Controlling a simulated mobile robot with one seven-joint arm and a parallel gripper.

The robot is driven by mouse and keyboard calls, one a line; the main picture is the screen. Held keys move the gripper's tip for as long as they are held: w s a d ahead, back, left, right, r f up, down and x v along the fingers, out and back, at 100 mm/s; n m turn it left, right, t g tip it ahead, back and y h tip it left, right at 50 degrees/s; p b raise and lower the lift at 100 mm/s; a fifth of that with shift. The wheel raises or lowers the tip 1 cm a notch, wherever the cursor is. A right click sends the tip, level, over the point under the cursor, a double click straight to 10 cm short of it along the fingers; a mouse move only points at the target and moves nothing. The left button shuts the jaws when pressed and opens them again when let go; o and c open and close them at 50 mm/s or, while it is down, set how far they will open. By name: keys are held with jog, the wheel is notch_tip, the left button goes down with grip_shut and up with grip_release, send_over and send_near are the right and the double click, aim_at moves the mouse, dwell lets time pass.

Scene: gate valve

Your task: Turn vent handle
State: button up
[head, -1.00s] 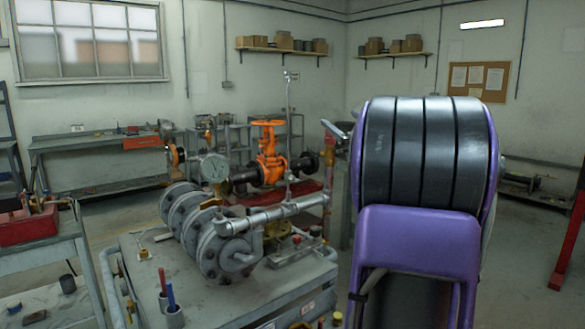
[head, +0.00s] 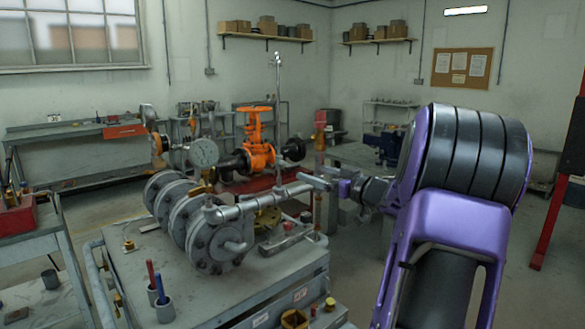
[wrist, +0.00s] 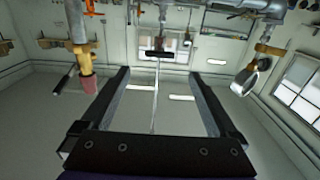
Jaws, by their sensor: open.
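In the upside-down wrist view this bar lies crosswise, between and beyond my fingertips. The thin pipe (wrist: 155,100) runs between the fingers in that picture. My gripper (head: 318,182) is open and empty, right of the thin pipe in the head view. Its two fingers (wrist: 158,72) are spread wide in the wrist view, and I see no contact with the bar. The handle is too small to make out clearly in the head view.
A brass pipe with a red top (head: 320,128) stands close to my gripper; its red end also shows in the wrist view (wrist: 89,84). A pressure gauge (head: 204,152), an orange valve (head: 256,150) and grey flanges (head: 205,235) crowd the bench.

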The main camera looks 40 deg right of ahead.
aim_at(294, 166)
jog(key=w, duration=1)
jog(key=shift+a+b, duration=0.3)
jog(key=shift+a, duration=0.1)
jog(key=shift+c, duration=0.2)
jog(key=shift+s, duration=0.1)
jog(key=c, duration=1.3)
jog(key=shift+c, duration=0.2)
